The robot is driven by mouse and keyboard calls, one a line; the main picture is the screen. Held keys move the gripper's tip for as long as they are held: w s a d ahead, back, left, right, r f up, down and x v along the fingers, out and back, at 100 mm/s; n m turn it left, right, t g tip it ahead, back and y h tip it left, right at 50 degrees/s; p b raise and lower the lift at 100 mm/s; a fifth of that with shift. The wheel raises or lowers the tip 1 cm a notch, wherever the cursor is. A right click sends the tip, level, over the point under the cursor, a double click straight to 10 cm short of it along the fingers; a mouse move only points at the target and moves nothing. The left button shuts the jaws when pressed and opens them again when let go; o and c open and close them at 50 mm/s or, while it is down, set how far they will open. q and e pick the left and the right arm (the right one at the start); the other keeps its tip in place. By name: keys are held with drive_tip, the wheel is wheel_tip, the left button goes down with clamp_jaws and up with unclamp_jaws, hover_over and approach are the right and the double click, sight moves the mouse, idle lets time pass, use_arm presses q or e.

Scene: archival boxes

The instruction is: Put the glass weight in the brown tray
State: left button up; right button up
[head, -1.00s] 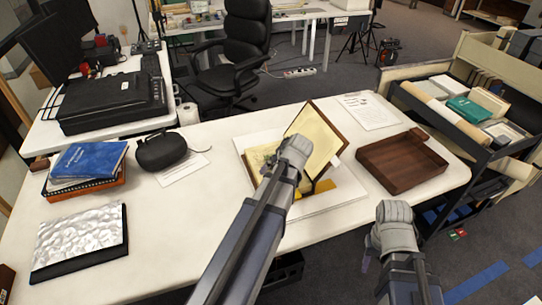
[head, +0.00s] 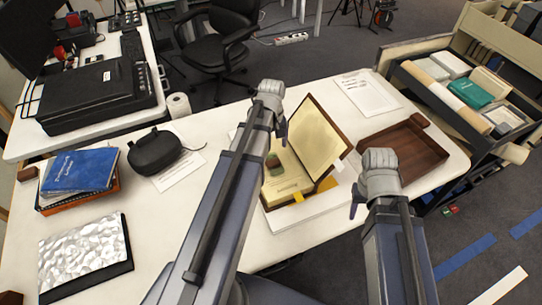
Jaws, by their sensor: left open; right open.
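A small greenish item (head: 273,163), which looks like the glass weight, sits on the left page of an open book or box (head: 318,133) with a dark brown cover. The brown tray (head: 440,156) is to its right; the part of it that I see is empty. My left gripper (head: 282,128) is above the left page, near the greenish item and apart from it as far as I can see. My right gripper (head: 355,204) hangs near the table's front edge, left of and in front of the tray. Both grippers are small here, and neither appears to hold anything.
A white sheet (head: 366,94) lies behind the tray. A black case (head: 154,151), blue book (head: 80,170) and silvery textured panel (head: 82,252) occupy the left. A cart with boxes (head: 470,90) stands at the right.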

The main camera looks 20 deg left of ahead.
sight(273, 162)
use_arm(q)
drive_tip(key=shift+f+b, duration=1.4)
drive_tip(key=shift+f, duration=0.05)
drive_tip(key=f+b, duration=0.5)
drive_tip(key=shift+s+d, duration=0.1)
drive_tip(key=shift+d, duration=0.25)
clamp_jaws()
